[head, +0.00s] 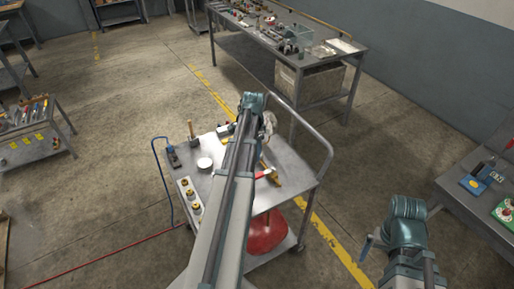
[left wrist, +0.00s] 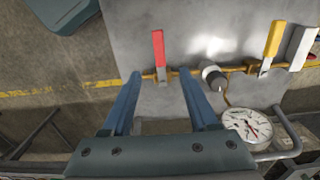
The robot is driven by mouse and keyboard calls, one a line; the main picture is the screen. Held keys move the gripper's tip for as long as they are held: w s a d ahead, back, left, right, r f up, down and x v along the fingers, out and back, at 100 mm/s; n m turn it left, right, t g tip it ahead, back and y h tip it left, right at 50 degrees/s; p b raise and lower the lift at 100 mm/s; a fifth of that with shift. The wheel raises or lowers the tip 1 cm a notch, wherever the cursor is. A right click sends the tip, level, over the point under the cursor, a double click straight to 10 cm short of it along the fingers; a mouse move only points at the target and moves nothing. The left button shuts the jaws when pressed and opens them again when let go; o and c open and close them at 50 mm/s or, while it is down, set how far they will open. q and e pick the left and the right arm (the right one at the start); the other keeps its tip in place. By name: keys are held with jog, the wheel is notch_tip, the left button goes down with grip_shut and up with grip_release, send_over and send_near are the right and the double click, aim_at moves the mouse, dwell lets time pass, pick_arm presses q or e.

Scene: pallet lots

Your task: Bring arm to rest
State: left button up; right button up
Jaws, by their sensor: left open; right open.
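My left arm (head: 230,195) reaches out over a grey metal cart (head: 303,172) in the head view; its gripper is mostly hidden there. In the left wrist view the left gripper (left wrist: 160,82) is open, with its two blue fingers apart. A red-handled brass valve (left wrist: 158,52) shows between and beyond the fingertips; I cannot tell whether they touch it. My right gripper (head: 368,246) is at the lower right of the head view, beside the cart and apart from it. Its jaws are small in the picture, and nothing shows in them.
A yellow-handled valve (left wrist: 272,42) and a round gauge (left wrist: 247,126) lie near the left gripper. The cart has a raised push handle (head: 326,150) and a red container (head: 267,233) below. A workbench (head: 465,200) stands at right. A long bench (head: 345,60) stands behind.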

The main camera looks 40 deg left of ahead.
pick_arm(q)
jog(key=shift+d, duration=0.1)
jog(key=d+f+b, duration=0.1)
jog(key=d, duration=1.9)
jog(key=s+d, duration=0.5)
jog(key=d, duration=0.5)
jog(key=s+d+f+y+b, duration=0.1)
jog(key=s+d, duration=0.5)
jog(key=d, duration=0.5)
jog(key=shift+s+f+n, duration=0.15)
jog(key=shift+s+n, duration=0.15)
jog(key=shift+n, duration=0.1)
pick_arm(e)
notch_tip(320, 180, down, 2)
jog(key=shift+f, duration=0.25)
pick_arm(q)
jog(key=shift+d, duration=0.1)
jog(key=shift+c, duration=0.2)
pick_arm(e)
jog(key=shift+c, duration=0.2)
